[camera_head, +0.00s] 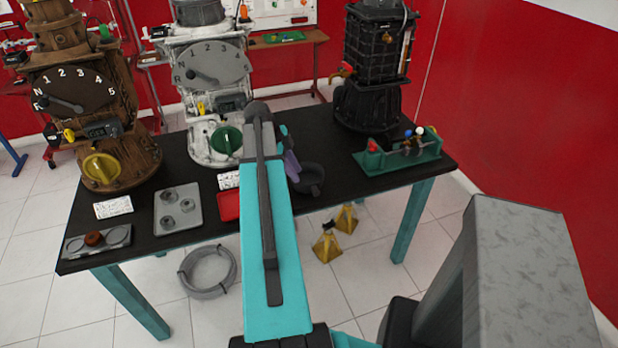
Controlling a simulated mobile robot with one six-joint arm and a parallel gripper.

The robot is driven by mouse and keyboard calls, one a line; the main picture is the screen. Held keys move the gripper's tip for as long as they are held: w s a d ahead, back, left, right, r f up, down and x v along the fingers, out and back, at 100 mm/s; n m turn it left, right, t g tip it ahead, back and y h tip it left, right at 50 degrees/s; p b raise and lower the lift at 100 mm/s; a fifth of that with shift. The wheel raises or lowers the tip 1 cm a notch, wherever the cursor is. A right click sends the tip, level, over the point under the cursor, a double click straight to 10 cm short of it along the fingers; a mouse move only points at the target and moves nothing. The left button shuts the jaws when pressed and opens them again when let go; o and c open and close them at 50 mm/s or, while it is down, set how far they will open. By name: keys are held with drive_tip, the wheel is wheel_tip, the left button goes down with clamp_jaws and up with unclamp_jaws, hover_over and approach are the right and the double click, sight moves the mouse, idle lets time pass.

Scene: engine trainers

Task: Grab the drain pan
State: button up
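The black table (330,212) carries a brown engine unit (75,70), a white one (212,75) and a black one (372,70). A grey tray (180,222), a red tray (229,206) and a green rack (400,158) also stand there. Yellow stands (327,247) are on the floor.

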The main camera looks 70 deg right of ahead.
sight(304, 186)
drive_tip(key=shift+p+x, duration=0.3)
drive_tip(key=shift+x, duration=1.4)
drive_tip(key=shift+f, duration=0.15)
drive_tip(key=shift+p+x, duration=1.25)
drive_tip(key=shift+x, duration=1.2)
clamp_jaws()
